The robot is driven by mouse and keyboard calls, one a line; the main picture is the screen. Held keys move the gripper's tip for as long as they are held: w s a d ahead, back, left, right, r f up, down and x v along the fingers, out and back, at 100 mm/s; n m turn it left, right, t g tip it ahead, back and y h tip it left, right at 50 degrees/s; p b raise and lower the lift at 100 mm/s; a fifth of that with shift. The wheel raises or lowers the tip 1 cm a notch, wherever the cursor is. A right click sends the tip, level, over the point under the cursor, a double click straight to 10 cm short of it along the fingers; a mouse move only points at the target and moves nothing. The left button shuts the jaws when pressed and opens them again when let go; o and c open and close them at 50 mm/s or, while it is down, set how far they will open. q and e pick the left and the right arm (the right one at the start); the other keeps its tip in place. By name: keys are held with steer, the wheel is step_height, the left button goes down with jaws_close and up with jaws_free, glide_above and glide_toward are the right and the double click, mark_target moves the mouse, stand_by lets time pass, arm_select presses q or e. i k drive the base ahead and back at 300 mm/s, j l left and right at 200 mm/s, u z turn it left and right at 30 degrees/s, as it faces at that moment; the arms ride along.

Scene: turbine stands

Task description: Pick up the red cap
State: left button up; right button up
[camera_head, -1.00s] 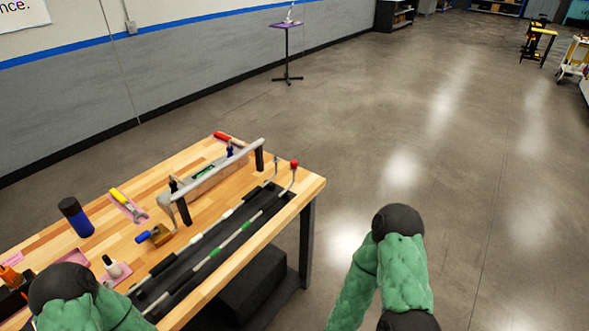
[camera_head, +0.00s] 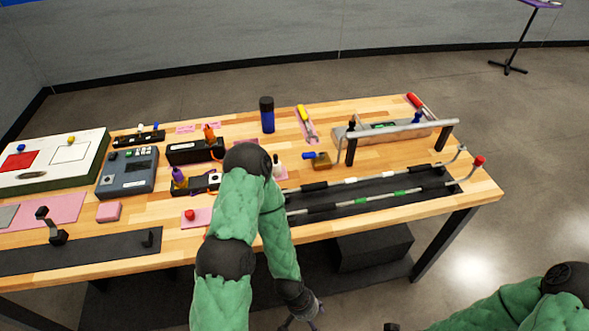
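A small red cap (camera_head: 189,214) sits on a pink pad (camera_head: 201,223) near the front of the wooden workbench (camera_head: 165,245), left of my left arm. My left arm rises from the bottom and bends down again in front of the bench. My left gripper (camera_head: 303,316) hangs low at the bottom edge, apart from the cap and partly cut off; its finger opening is unclear. My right arm is at the lower right, and its gripper is not clearly in the frame.
A rod with a red ball end (camera_head: 478,160) lies in a dark tray at the bench's right. A blue-black bottle (camera_head: 267,114), a grey meter (camera_head: 127,172) and a white-topped box (camera_head: 50,165) stand on the bench.

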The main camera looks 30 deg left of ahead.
mark_target(190, 215)
steer(key=u, duration=2)
steer(key=i+j, duration=0.1)
steer(key=j, duration=0.3)
